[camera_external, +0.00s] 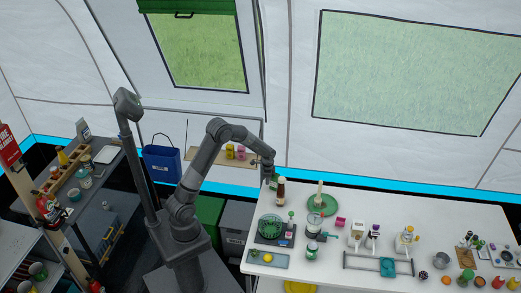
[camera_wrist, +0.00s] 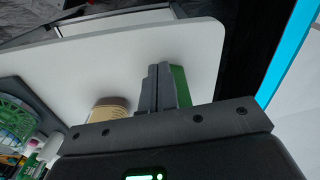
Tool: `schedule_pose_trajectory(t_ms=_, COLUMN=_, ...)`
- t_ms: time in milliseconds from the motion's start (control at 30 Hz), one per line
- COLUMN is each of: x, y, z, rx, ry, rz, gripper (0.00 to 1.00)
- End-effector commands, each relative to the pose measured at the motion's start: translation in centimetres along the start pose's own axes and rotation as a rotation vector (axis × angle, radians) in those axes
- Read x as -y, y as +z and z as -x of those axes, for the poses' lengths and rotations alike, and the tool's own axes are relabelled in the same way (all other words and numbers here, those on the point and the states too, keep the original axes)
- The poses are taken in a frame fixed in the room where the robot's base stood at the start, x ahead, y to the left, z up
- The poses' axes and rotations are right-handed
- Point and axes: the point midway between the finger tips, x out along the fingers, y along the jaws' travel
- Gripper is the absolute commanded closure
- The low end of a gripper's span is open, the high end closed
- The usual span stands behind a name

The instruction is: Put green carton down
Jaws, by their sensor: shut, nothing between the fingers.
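My gripper (camera_wrist: 160,72) points down over the white table's far left corner in the wrist view, its two fingers pressed together with no gap. A green carton (camera_wrist: 181,83) shows as a narrow green strip just right of the fingers, mostly hidden behind them. I cannot tell whether it touches the finger or stands on the table. In the external view my gripper (camera_external: 270,177) is low at the table's back left corner, and a small bit of green (camera_external: 273,185) shows just below it.
A brown bottle with a pale cap (camera_external: 281,192) stands close to my gripper; its tan top shows in the wrist view (camera_wrist: 109,108). A green plate (camera_external: 322,207) and a dark tray with a green bowl (camera_external: 271,228) are nearby. The white table's (camera_external: 420,200) back strip is mostly clear.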

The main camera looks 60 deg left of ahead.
Motion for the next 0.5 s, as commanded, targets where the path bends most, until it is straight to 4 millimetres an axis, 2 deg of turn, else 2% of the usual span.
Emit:
schedule_pose_trajectory(t_ms=100, x=0.0, y=-3.5, z=-0.1, rx=-0.002, ry=-0.001, rz=-0.003, gripper=1.0)
schedule_pose_trajectory(t_ms=233, x=0.0, y=-6.6, z=-0.1, rx=-0.002, ry=-0.001, rz=-0.002, gripper=1.0)
schedule_pose_trajectory(t_ms=367, x=0.1, y=-8.6, z=-0.1, rx=-0.001, ry=-0.001, rz=0.0, gripper=1.0)
schedule_pose_trajectory(t_ms=500, x=0.0, y=-9.5, z=0.0, rx=-0.001, ry=-0.001, rz=0.001, gripper=1.0)
